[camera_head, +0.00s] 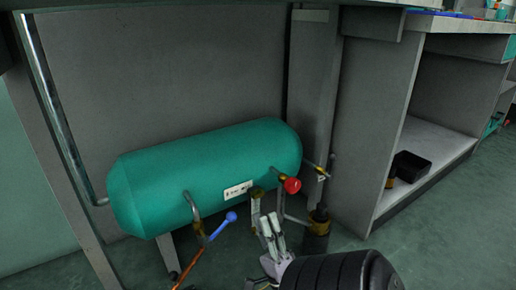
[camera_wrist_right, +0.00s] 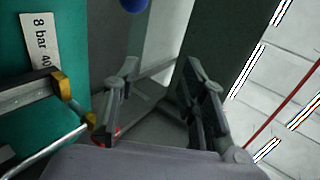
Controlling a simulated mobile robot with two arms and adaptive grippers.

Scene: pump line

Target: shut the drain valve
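A teal tank (camera_head: 205,178) lies on its side under the bench. A red round knob (camera_head: 292,185) on a brass fitting is at its right end. A blue-ended handle (camera_head: 231,216) is below its front, beside a bent pipe; the blue end also shows at the top of the right wrist view (camera_wrist_right: 134,4). I cannot tell which is the drain valve. My right gripper (camera_head: 270,218) is just below and in front of the tank; its fingers (camera_wrist_right: 160,68) stand apart with nothing between them. My left gripper is not in view.
A copper-coloured pipe (camera_head: 190,266) runs down to the floor at the left. A dark cylinder with a brass collar (camera_head: 318,228) stands right of my gripper. A black bin (camera_head: 411,166) is on the shelf at the right. Bench legs frame the tank.

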